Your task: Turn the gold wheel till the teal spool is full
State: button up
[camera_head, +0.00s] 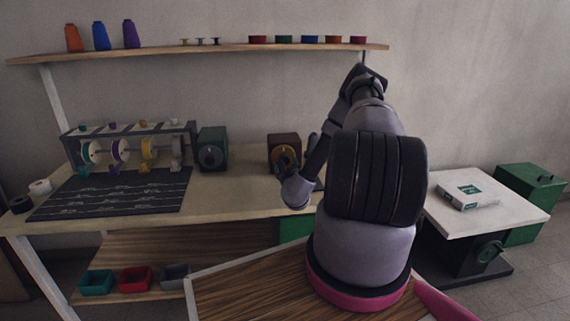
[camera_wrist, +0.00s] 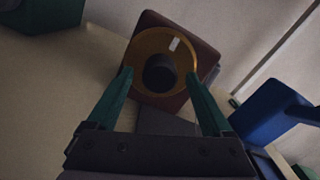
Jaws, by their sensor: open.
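The gold wheel (camera_wrist: 150,42) is a ring with a dark hub and a pale mark near its top, on the face of a brown box (camera_wrist: 184,22). In the head view the gold wheel (camera_head: 287,158) sits on the workbench, partly hidden by my arm. My gripper (camera_wrist: 160,78) is open, its two green fingers at the lower left and right of the wheel in the picture; I cannot tell whether they touch it. A spool with teal on it (camera_head: 88,152) is leftmost on the winding rack at the bench's left; how full it is, I cannot tell.
A dark green box with a dark wheel (camera_head: 211,150) stands left of the brown box. A blue object (camera_wrist: 268,112) is right of my gripper. A shelf (camera_head: 200,51) holds cones and small spools above.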

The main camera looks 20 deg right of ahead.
jog(key=shift+w, duration=0.3)
grip_shut()
jog(key=shift+m, duration=0.3)
